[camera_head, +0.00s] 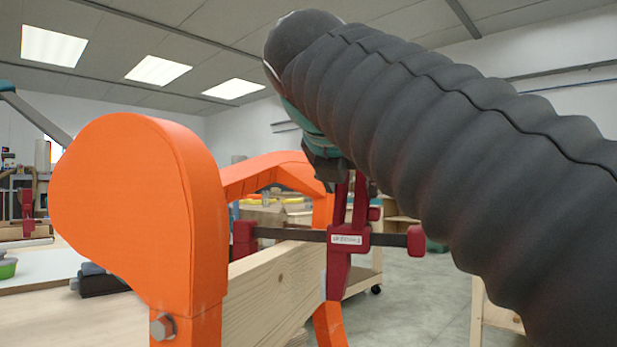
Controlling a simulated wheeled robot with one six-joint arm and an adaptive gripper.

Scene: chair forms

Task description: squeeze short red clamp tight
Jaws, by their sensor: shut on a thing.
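The short red clamp (350,238) sits across the top of a wooden beam (270,295) between orange chair-form parts. Its dark bar runs level above the beam. One red jaw (244,238) is on the left side of the beam, and the other red jaw with the label and handle is on the right side. My gripper (338,178) is at the clamp's upper handle, just above the bar, shut on the clamp. My dark ribbed arm hides much of the gripper and the fingertips are hard to see.
A large orange form (130,210) stands close at the left, with a bolt (162,327) low on it. Another orange form (275,172) rises behind the beam. A workbench (35,270) with tools is at the far left. Grey floor (425,310) is open at the right.

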